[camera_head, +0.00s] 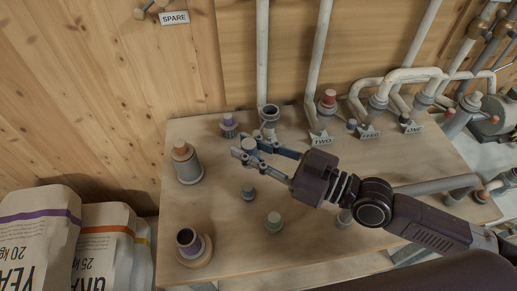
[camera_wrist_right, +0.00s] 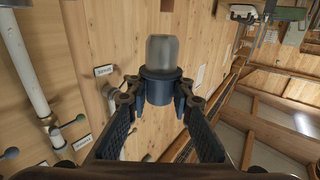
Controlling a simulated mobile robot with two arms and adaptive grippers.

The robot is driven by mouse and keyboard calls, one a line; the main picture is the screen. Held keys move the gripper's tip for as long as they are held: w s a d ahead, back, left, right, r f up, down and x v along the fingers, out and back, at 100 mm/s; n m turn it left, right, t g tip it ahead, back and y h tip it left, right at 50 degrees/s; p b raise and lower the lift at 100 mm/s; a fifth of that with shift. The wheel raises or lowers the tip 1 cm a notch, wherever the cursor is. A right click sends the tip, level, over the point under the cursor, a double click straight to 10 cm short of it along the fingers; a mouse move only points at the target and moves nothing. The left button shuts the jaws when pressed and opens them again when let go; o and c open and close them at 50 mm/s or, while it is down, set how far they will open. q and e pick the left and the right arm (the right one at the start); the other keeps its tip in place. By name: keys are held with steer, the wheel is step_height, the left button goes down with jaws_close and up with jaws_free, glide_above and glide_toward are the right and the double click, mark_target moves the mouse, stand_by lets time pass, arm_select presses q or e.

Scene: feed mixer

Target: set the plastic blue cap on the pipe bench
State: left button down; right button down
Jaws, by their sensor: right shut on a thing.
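My right gripper (camera_head: 248,154) reaches in from the right over the pipe bench (camera_head: 328,240). Its fingers are shut on the blue cap (camera_head: 249,144), which is small and partly hidden by the fingers in the head view. In the right wrist view the cap has a dark blue collar (camera_wrist_right: 160,91) and a grey, rounded cylinder beyond it. The gripper (camera_wrist_right: 160,100) holds the collar between its two fingertips. The cap looks raised above the bench top. My left gripper is not in view.
An open grey pipe stub (camera_head: 269,118) stands just behind the gripper. An orange-topped fitting (camera_head: 186,163), a purple-topped one (camera_head: 228,125) and a dark-mouthed one (camera_head: 190,244) stand at left. A small blue-grey piece (camera_head: 249,192) and a green-topped piece (camera_head: 274,221) stand in front. Bare wood lies between them.

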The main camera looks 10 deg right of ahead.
mark_target(242, 144)
steer(key=shift+w+a+r+g, duration=0.2)
steer(key=shift+a+g, duration=0.1)
steer(key=shift+a, duration=0.05)
steer(key=shift+w+n+g, duration=0.2)
steer(key=shift+n+g, duration=0.1)
steer(key=shift+n, duration=0.1)
steer(key=shift+w+a+r+n+g+y, duration=0.1)
steer(key=shift+w+a+n+g+y, duration=0.1)
steer(key=shift+a+n+g+y, duration=0.2)
steer(key=shift+w+a+r+n+g+y, duration=0.1)
steer(key=shift+w+a+n+g+y, duration=0.15)
steer(key=shift+a, duration=0.25)
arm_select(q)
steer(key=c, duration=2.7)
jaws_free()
